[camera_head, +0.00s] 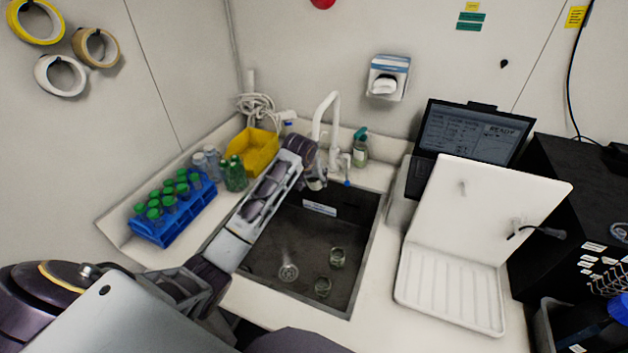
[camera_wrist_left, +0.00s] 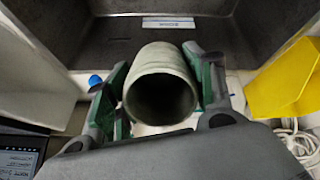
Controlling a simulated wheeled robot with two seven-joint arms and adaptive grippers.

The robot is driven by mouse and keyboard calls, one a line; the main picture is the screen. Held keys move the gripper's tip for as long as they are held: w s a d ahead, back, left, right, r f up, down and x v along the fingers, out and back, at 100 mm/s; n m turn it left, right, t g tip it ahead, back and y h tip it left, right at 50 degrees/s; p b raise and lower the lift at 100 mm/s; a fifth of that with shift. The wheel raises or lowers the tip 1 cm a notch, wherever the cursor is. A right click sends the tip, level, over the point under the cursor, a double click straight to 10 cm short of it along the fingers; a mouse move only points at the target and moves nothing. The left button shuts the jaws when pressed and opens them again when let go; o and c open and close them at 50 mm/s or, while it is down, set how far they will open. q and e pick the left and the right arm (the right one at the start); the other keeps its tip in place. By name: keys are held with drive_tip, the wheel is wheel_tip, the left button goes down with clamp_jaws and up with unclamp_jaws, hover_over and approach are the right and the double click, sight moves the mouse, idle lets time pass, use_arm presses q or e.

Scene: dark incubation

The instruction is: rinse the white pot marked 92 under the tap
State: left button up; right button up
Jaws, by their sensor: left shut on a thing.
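A pale grey-white cylindrical pot (camera_wrist_left: 160,62) sits between the fingers of my left gripper (camera_wrist_left: 160,92), its open mouth towards the wrist camera. No number shows on the side in view. In the head view the left gripper (camera_head: 316,181) is over the back edge of the sink (camera_head: 262,262), close to the white tap (camera_head: 334,112). The arm hides much of the pot there. I cannot tell whether water is running or the pot is directly under the spout. My right gripper is not in view.
A spray bottle (camera_head: 360,151) stands behind; an open white case (camera_head: 450,290) and a laptop (camera_head: 474,133) are right.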

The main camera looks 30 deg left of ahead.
use_arm(q)
drive_tip(key=shift+d, duration=0.55)
idle(0.5)
drive_tip(key=s, duration=0.8)
drive_tip(key=shift+d, duration=0.3)
idle(0.8)
idle(1.3)
drive_tip(key=s+r, duration=0.4)
drive_tip(key=s, duration=0.1)
drive_tip(key=shift+d, duration=0.25)
idle(0.7)
idle(0.5)
